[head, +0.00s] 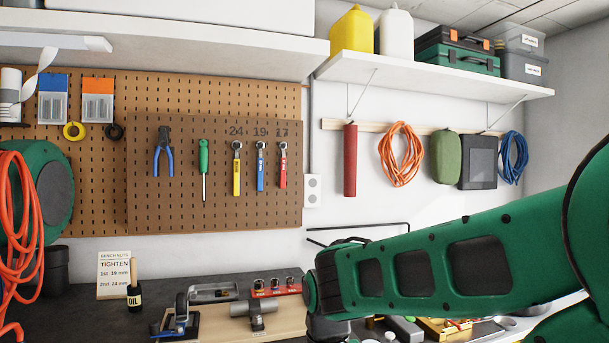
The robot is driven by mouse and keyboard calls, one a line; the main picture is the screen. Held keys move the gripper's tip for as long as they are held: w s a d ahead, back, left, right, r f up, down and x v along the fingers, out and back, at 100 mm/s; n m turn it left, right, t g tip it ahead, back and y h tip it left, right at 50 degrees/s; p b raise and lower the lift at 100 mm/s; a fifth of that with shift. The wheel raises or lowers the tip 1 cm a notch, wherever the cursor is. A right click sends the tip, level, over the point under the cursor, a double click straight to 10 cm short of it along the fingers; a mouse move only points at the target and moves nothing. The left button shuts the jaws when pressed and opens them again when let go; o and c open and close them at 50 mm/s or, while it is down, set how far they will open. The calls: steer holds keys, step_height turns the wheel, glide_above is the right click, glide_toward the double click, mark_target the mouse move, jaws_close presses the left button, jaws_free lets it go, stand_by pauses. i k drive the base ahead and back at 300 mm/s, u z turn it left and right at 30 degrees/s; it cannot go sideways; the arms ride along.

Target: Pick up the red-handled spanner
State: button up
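The red-handled spanner (283,170) hangs upright on the brown pegboard panel, under the number 17. Its metal head is at the top and its red handle points down. It is the rightmost of three spanners; the blue-handled spanner (260,172) hangs just left of it under 19, and the yellow-handled spanner (236,174) under 24. My green arm reaches in from the right, below and to the right of the spanners, apart from them. My gripper's fingers do not show; the arm's visible end is low in the middle of the picture.
Pliers (163,152) and a green screwdriver (203,168) hang further left. A shelf (430,75) juts out at upper right. On the bench stand a note card (114,275), an oil bottle (134,290) and a red socket rail (276,289). The air before the spanners looks clear.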

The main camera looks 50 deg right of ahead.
mark_target(283, 159)
steer(key=u, duration=0.05)
steer(key=k, duration=0.9)
steer(key=z, duration=0.55)
steer(key=i, duration=0.65)
